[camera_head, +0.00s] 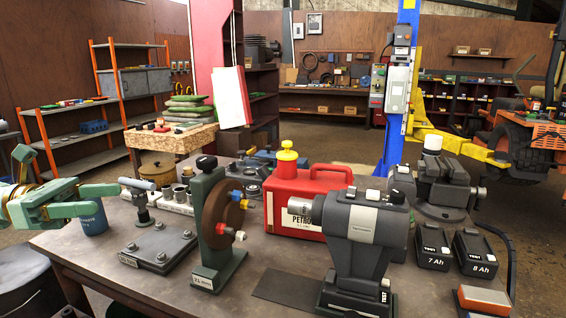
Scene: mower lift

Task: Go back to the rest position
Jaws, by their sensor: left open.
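My left gripper (98,198), pale green with brass-coloured parts, reaches in from the left edge. It is open, and its fingers point right at the left end of the workbench (130,285). A blue cup (93,222) stands by the fingers and is partly covered by them; I cannot tell if they touch. My right gripper is not in view.
Close by are a small grey hammer-shaped tool (138,195), a dark plate with bolts (158,247) and a green wheel stand (207,225). A red petrol can (295,200), a grey drill-like tool (355,235) and batteries (432,246) crowd the right. A blue lift post (393,150) stands behind.

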